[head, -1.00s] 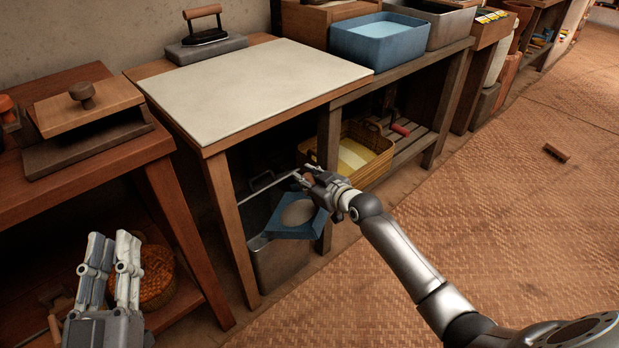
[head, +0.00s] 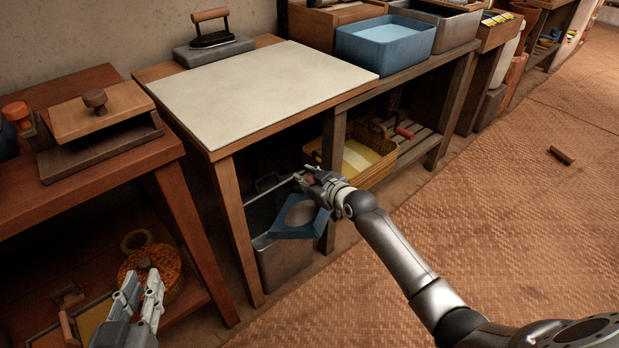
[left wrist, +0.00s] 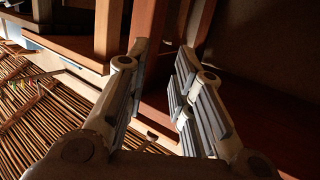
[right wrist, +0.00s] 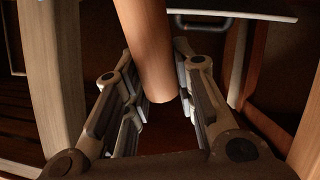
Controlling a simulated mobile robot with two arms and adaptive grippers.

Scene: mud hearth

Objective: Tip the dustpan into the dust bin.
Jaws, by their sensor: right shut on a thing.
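The blue dustpan (head: 285,231) holds a round grey patch of dust (head: 300,213) and looks roughly level. My right gripper (head: 312,180) is shut on the dustpan's wooden handle, which also shows between its fingers in the right wrist view (right wrist: 148,35). The grey metal dust bin (head: 283,265) stands on the floor under the pale-topped table. The dustpan is over the bin's front right part and hides some of its opening. My left gripper (head: 142,282) is open and empty at the lower left, and its spread fingers show in the left wrist view (left wrist: 160,60).
The pale-topped table (head: 262,95) overhangs the bin, with a table leg (head: 238,235) to its left. A wicker basket (head: 372,172) sits on the low shelf to the right. A round woven basket (head: 165,270) is near my left gripper. The matted floor (head: 480,240) is mostly clear.

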